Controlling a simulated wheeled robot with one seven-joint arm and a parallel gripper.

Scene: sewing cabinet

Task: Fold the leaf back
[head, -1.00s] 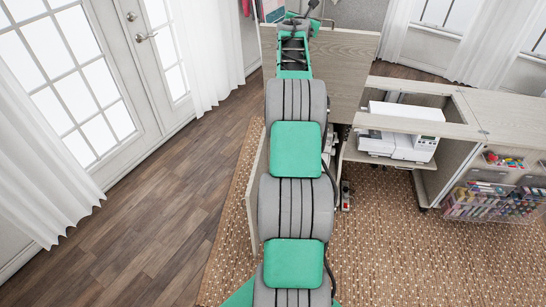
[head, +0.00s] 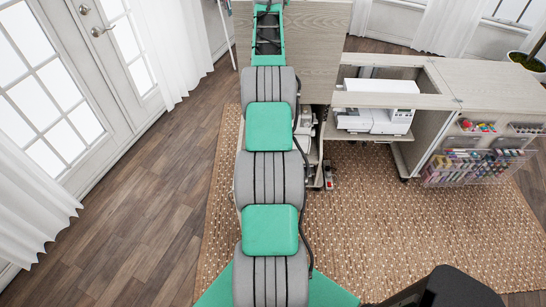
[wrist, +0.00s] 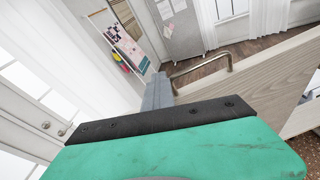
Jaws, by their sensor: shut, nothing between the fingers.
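The leaf (head: 318,38) is a pale wood-grain panel standing raised at the left end of the sewing cabinet (head: 445,85); its top is cut off in the head view. In the wrist view the leaf (wrist: 262,72) slants across the right side, with a bent metal handle (wrist: 203,68) by its edge. My gripper (wrist: 158,80) shows there as grey fingers, shut and empty, just left of the handle. I cannot tell whether they touch the leaf. In the head view my arm hides part of the leaf's left side and the gripper is out of frame.
A white sewing machine (head: 378,105) sits in the cabinet opening. Clear bins (head: 475,165) of coloured supplies hang on the cabinet's front right. A patterned rug (head: 400,215) lies below. Wood floor (head: 140,205) is free at left, beside glass doors. A rack (wrist: 122,45) stands by the far wall.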

